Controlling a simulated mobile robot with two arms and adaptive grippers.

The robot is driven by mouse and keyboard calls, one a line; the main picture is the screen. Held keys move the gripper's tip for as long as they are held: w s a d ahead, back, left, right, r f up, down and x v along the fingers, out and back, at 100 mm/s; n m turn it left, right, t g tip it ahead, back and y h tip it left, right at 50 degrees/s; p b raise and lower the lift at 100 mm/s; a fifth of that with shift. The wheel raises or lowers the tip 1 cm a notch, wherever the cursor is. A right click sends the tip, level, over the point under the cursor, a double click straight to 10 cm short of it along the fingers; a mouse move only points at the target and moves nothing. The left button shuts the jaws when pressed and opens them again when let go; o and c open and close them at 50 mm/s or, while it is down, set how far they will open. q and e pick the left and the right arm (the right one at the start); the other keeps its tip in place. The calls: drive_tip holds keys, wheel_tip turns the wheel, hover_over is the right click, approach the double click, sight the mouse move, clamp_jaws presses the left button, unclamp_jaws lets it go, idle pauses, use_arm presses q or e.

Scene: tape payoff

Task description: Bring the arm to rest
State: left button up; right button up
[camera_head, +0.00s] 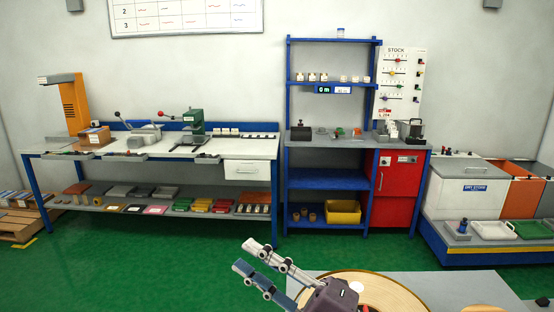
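My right gripper (246,256) is at the bottom centre of the head view, pointing up and to the left. Its two fingers are apart with a gap between them, and I see nothing held in it. It is in front of a large round tan disc (402,294), whose left part is partly hidden by the gripper's dark body. The disc lies on or just above a grey surface (455,284). My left gripper is not in view.
A long workbench (217,150) with tools stands against the wall at left. A blue shelf rack (329,181) and a red cabinet (394,190) stand at centre. White and orange bins (463,194) are at right. Green floor (150,262) is clear in front.

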drive_tip(key=w+d+f+m+t+h, duration=0.2)
drive_tip(key=w+d+m+t+h, duration=0.1)
drive_tip(key=d+m+t+h, duration=0.35)
drive_tip(key=w+d+f+m+t+h, duration=0.2)
drive_tip(key=w+d+m+t+h, duration=0.15)
drive_tip(key=d+m+h, duration=0.5)
drive_tip(key=s+d+f+m+g+h, duration=0.3)
drive_tip(key=s+d+f+m+g, duration=0.15)
drive_tip(key=f, duration=0.55)
drive_tip(key=s+d+f+m+g+h, duration=0.3)
drive_tip(key=d+f+m, duration=0.25)
drive_tip(key=f, duration=0.45)
drive_tip(key=s+f+m+g+y, duration=0.1)
drive_tip(key=s+f+g, duration=0.5)
drive_tip(key=s, duration=0.5)
drive_tip(key=s+f+g, duration=0.3)
drive_tip(key=s+f, duration=0.6)
drive_tip(key=s, duration=0.2)
wheel_tip(320, 180, down, 26)
drive_tip(key=s+g, duration=0.1)
drive_tip(key=s, duration=0.1)
drive_tip(key=s+d+f+g, duration=0.1)
drive_tip(key=s+d+f, duration=0.1)
drive_tip(key=s+f, duration=1.3)
drive_tip(key=shift+s+d+f, duration=0.15)
drive_tip(key=shift+s+d, duration=0.05)
drive_tip(key=shift+s, duration=0.8)
